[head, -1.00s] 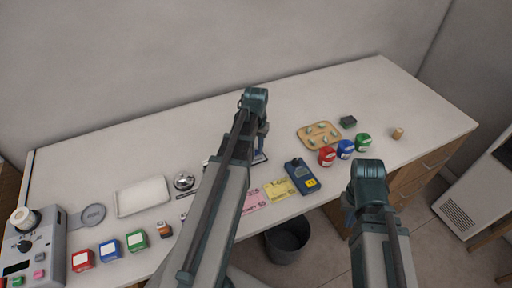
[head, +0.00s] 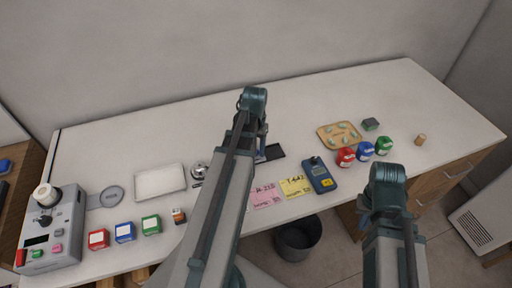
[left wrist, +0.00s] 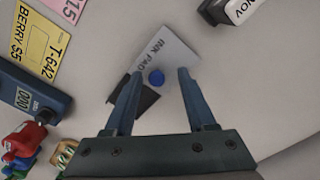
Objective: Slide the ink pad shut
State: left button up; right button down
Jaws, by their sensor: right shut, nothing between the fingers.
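The ink pad has a pale lid (left wrist: 172,50) printed "INK PAD" with a round blue knob (left wrist: 156,77). Its dark base (left wrist: 146,101) shows past the lid, so it stands partly open. In the head view the dark part (head: 275,152) shows beside my left arm, which hides most of the rest. My left gripper (left wrist: 160,73) is open over the ink pad, a finger on each side of the knob, with gaps between. My right gripper (head: 363,222) is shut and empty off the counter's front edge, partly hidden by its own wrist.
A blue meter (head: 319,175), yellow note (head: 295,187) and pink note (head: 265,195) lie right of my left arm. Red, blue and green bottles stand by a tan tray (head: 330,142). The back counter is clear.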

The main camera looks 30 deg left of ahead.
pick_arm(q)
jog(key=shift+w+r+p, duration=0.1)
jog(key=shift+r+p, duration=0.7)
notch_tip(320, 180, up, 12)
jog(key=p, duration=1.2)
jog(key=s+d+f+m+b, duration=0.1)
jog(key=s+d, duration=0.1)
jog(key=d, duration=0.8)
jog(key=s+d+f+m+b, duration=0.2)
jog(key=d, duration=0.8)
jog(key=s+d+f+m+y+b, duration=0.1)
jog(key=s+d+f+m+b, duration=0.1)
jog(key=d, duration=0.7)
jog(key=shift+s+d+f, duration=0.15)
jog(key=shift+s+d, duration=0.25)
jog(key=shift+s, duration=0.1)
